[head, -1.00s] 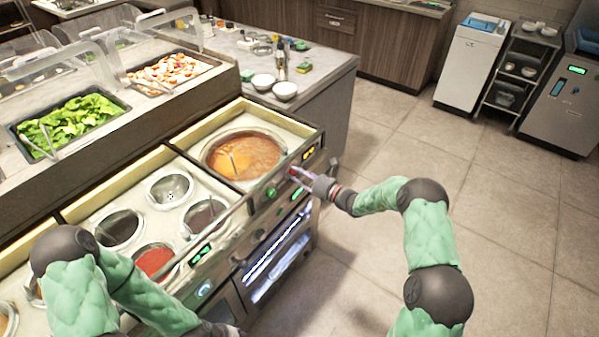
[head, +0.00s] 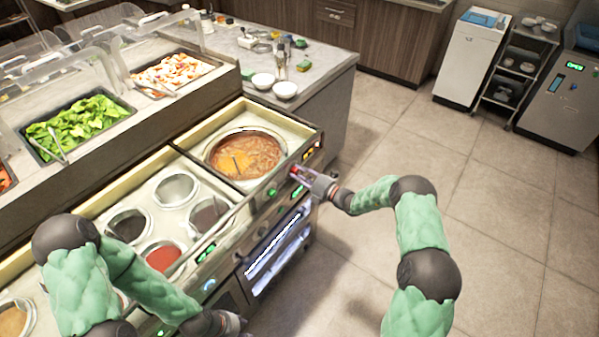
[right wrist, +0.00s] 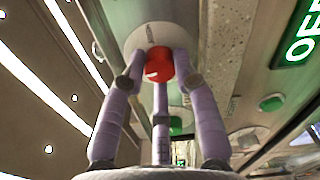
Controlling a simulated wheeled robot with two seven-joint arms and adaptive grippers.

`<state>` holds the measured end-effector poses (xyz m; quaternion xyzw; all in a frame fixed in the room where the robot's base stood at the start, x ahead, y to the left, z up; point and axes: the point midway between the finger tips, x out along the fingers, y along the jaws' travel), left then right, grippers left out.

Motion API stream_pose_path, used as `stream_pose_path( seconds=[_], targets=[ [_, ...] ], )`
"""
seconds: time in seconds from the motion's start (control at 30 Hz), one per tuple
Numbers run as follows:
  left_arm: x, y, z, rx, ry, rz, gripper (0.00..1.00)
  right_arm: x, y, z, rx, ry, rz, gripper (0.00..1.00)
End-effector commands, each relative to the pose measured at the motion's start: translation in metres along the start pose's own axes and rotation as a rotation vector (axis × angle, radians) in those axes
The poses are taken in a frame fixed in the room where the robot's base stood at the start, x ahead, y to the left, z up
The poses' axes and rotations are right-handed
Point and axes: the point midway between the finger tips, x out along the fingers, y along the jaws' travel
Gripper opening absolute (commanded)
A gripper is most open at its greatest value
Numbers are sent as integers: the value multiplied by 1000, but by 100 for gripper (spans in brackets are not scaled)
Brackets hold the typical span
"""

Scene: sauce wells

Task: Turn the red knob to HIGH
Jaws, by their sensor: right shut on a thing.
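The red knob (right wrist: 158,66) is on the metal front of the counter, with a pale round plate bearing a dark mark behind it. My right gripper (right wrist: 157,75) is shut on it, its purple fingers around the knob. In the head view the right gripper (head: 300,174) is at the counter front, beside the soup well (head: 213,150), and hides most of the knob. A green display (right wrist: 303,35) beside it in the wrist view reads "OF", cut off by the frame edge. My left gripper (head: 235,325) is low at the bottom of the head view; its fingers are unclear.
Green knobs, one green knob (head: 272,192) among them, and lit displays line the same front. Sauce wells, including a red sauce well (head: 163,258), lie left of the soup. A glass-fronted unit (head: 278,245) is below. The tiled floor (head: 500,215) at right is clear.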

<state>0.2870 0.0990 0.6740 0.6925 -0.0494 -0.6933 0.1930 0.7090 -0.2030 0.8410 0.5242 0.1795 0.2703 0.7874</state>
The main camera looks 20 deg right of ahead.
Motion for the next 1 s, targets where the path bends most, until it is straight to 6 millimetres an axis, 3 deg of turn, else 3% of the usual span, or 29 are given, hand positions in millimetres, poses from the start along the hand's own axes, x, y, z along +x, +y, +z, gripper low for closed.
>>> stream_pose_path(
  seconds=[1.0],
  targets=[
    [-28,10,1,0,0,0,40,-1,-2,-7,975,7,-9,0]
  ],
)
